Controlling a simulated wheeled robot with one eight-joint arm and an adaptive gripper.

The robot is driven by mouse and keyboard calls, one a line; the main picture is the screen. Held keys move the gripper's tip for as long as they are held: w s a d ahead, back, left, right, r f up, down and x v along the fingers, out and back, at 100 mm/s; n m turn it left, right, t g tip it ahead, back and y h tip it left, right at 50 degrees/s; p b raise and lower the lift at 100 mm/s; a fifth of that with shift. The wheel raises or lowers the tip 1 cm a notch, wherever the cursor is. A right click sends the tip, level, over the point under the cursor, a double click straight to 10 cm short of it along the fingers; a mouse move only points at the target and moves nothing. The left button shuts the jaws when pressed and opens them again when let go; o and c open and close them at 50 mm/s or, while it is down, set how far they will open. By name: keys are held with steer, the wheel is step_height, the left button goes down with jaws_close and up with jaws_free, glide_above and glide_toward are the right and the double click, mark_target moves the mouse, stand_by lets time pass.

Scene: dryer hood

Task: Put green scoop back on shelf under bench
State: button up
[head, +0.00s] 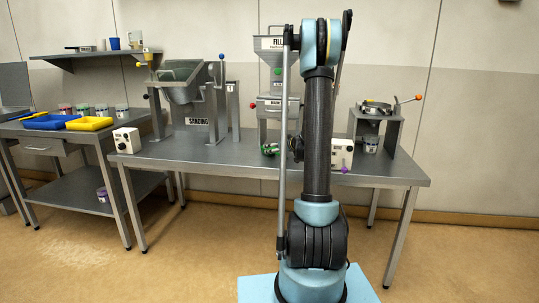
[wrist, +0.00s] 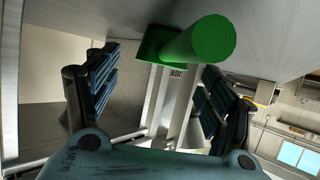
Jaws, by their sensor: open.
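I see no grip on the scoop. In the head view my arm hides most of the gripper. A low shelf (head: 72,188) is under the left bench.
A purple-lidded jar (head: 102,194) stands by the right end of the low shelf. Blue (head: 48,121) and yellow (head: 89,123) trays sit on the left bench. The sanding machine (head: 190,85), filling machine (head: 273,90) and a small stand (head: 376,122) occupy the middle bench. Floor in front is clear.

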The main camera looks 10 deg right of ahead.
steer(key=x, duration=0.2)
steer(key=shift+w+a+f, duration=0.2)
steer(key=shift+w, duration=0.1)
steer(key=c, duration=1.3)
steer(key=shift+r, duration=0.1)
